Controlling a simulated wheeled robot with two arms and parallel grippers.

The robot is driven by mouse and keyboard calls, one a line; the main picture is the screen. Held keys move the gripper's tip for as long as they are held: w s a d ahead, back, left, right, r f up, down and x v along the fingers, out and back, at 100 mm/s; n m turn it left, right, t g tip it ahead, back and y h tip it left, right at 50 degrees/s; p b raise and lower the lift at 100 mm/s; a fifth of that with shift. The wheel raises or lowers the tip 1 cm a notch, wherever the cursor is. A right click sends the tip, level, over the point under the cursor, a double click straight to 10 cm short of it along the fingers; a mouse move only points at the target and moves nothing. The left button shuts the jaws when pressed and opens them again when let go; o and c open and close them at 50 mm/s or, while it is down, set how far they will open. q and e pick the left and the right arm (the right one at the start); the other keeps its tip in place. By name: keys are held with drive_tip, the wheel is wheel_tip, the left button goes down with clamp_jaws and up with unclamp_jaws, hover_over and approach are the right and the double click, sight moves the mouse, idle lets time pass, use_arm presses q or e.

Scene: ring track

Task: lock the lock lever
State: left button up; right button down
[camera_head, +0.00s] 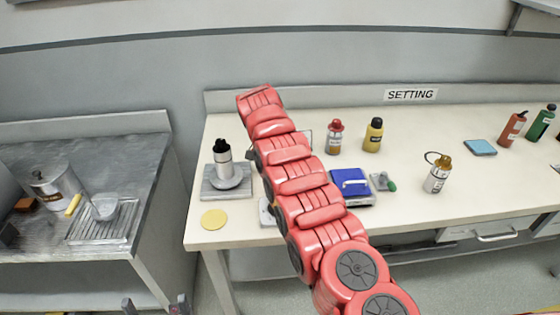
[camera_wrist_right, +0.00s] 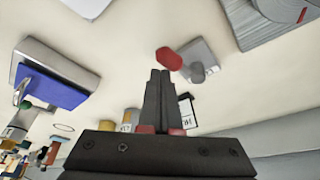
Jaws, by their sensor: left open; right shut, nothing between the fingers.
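A small device with a red knob (camera_wrist_right: 168,58), a grey cylinder (camera_wrist_right: 198,72) and a grey base (camera_wrist_right: 196,50) shows beyond my right fingertips in the right wrist view. It looks like the lock lever, but I cannot tell its locked state. My right gripper (camera_wrist_right: 159,72) is shut and empty; its tips appear just below the knob, and contact cannot be judged. In the head view my red right arm covers this part of the table and hides the gripper; a grey piece (camera_head: 267,212) peeks out. My left gripper (camera_head: 154,306) is open at the bottom edge, away from the table.
A black-topped bottle (camera_head: 222,158) stands on a grey plate (camera_head: 211,193), with a yellow disc (camera_head: 214,219) before it. A blue box (camera_head: 349,181) and a green-knobbed device (camera_head: 384,182) lie right of my arm. Several bottles stand farther back. A grey counter (camera_head: 128,200) is left.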

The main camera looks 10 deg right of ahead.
idle(0.6)
drive_tip(key=d, duration=0.2)
drive_tip(key=d+r, duration=0.1)
drive_tip(key=d, duration=0.1)
drive_tip(key=shift+w, duration=0.2)
drive_tip(key=a+r+p, duration=0.3)
drive_tip(key=r+p, duration=0.6)
drive_tip(key=shift+s+a, duration=0.2)
drive_tip(key=shift+a, duration=0.1)
drive_tip(key=shift+r, duration=0.1)
